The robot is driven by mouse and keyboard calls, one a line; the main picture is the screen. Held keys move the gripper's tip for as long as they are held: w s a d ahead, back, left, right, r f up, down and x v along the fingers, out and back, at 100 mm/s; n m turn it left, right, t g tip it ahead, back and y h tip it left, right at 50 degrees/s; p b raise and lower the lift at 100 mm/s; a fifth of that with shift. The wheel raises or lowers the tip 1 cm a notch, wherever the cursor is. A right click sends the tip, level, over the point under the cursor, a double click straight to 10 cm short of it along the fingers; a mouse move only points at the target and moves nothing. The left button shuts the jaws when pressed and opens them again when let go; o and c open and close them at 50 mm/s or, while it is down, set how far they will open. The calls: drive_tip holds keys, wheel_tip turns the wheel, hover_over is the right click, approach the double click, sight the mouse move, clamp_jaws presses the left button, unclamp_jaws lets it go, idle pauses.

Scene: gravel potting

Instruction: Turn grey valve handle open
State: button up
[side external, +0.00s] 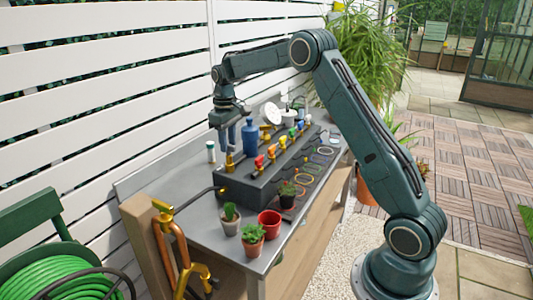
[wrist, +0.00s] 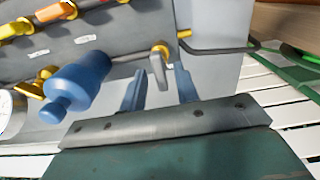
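The grey valve handle (wrist: 157,73) shows in the wrist view as a short lever, hanging from a brass valve (wrist: 161,48) toward the bottom of the picture. My gripper (wrist: 159,69) is open, with one blue finger on each side of the handle. A gap shows between the handle and each finger. In the side view my gripper (side external: 228,149) points down at the back left end of the dark manifold (side external: 255,188), just above brass fittings (side external: 229,163). The grey handle cannot be made out there.
A small white bottle (side external: 211,152) stands to the left. Coloured valve handles line the manifold. Potted plants (side external: 230,218) and a red pot (side external: 269,223) stand in front.

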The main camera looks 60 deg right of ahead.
drive_tip(key=shift+r, duration=0.1)
idle(0.3)
wheel_tip(320, 180, up, 14)
drive_tip(key=shift+f, duration=0.25)
idle(0.5)
drive_tip(key=shift+r, duration=0.1)
drive_tip(key=s+a+r+t, duration=0.1)
drive_tip(key=s+a+r, duration=0.2)
drive_tip(key=s+a, duration=0.4)
drive_tip(key=s+a+r+t, duration=0.2)
drive_tip(key=s+a+r, duration=0.25)
drive_tip(key=s, duration=0.45)
drive_tip(key=s+a+f+t, duration=0.1)
drive_tip(key=s+a+f, duration=0.2)
drive_tip(key=s, duration=0.6)
drive_tip(key=s+a+f+t, duration=0.1)
drive_tip(key=s+a+f, duration=0.2)
drive_tip(key=s+f, duration=0.4)
drive_tip(key=s, duration=0.3)
drive_tip(key=shift+t, duration=0.3)
